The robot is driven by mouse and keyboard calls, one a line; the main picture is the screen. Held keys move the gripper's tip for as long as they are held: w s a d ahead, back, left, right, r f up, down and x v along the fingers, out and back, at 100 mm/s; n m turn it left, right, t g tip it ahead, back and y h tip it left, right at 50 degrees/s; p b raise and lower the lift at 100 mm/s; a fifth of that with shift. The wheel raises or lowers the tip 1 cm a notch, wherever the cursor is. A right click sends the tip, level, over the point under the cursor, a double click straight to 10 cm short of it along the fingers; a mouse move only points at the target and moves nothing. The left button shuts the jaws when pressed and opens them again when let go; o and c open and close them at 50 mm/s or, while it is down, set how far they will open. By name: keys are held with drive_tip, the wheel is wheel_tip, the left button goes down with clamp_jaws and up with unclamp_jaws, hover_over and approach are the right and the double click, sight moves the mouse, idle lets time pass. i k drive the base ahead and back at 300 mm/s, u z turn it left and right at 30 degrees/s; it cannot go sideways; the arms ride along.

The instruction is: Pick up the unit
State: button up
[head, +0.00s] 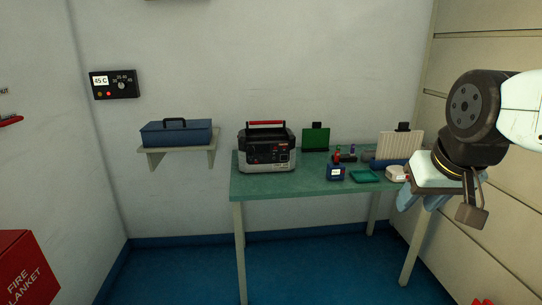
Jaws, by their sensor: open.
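No thing in view is plainly marked as the unit. A small dark blue boxy unit (336,173) with a pale face sits near the front edge of the green table (265,187). A larger black and grey device (267,150) with a red top handle stands at the table's left end.
A teal tray (364,176) and a small white item (396,173) lie near the front edge. A green panel (316,138) and a ribbed cream panel (399,146) stand behind. A blue toolbox (177,134) rests on a wall shelf (180,153). The floor (305,265) before the table looks clear.

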sight(256, 154)
drive_tip(key=u, duration=0.25)
drive_tip(key=i, duration=1.05)
drive_tip(key=u, duration=0.7)
drive_tip(key=i, duration=0.95)
drive_tip(key=u, duration=0.25)
drive_tip(key=k, duration=0.75)
drive_tip(key=u, duration=0.25)
drive_tip(key=i, duration=0.8)
drive_tip(key=z, duration=0.1)
